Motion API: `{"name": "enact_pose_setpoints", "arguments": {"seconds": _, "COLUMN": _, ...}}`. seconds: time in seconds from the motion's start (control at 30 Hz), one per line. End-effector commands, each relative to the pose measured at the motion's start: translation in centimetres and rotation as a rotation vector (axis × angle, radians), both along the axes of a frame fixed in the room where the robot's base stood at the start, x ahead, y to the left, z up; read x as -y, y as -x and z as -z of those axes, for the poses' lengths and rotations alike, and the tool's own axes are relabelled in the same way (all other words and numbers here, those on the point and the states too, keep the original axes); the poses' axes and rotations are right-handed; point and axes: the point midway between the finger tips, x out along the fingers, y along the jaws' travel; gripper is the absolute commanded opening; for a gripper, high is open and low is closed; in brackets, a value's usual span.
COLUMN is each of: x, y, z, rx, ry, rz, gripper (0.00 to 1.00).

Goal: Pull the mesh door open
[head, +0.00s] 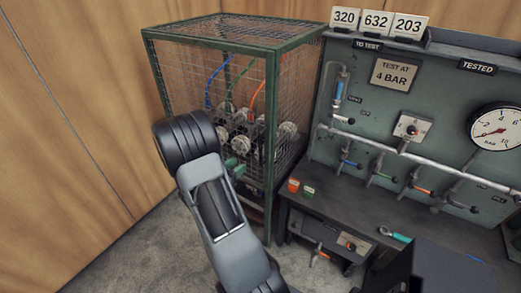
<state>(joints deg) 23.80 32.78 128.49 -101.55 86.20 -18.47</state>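The mesh cage with a green frame (272,120) stands against the wood-panelled wall in the head view. Its front mesh panel (180,72) faces me and looks shut, flush with the frame. I cannot clearly make out hinges. A green handle-like part (236,168) shows low on the front, just right of my arm. My arm rises in front of the cage and covers the lower left of this panel. My gripper is not visible, so its grip and its distance from the door are hidden.
Hoses and round flanged parts (287,131) sit inside the cage. Carpet floor (150,245) is clear at the left.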

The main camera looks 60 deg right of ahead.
Motion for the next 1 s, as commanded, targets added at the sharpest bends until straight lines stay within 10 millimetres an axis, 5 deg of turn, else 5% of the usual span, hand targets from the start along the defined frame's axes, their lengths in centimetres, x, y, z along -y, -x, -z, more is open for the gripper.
{"name": "enact_pose_setpoints", "arguments": {"seconds": 0.53, "x": 9.6, "y": 2.1, "z": -0.1, "rx": 0.001, "ry": -0.001, "rz": 0.003, "gripper": 0.39}}
{"name": "enact_pose_setpoints", "arguments": {"seconds": 1.0, "x": 12.2, "y": 2.6, "z": 0.0, "rx": 0.002, "ry": -0.001, "rz": 0.0, "gripper": 0.39}}
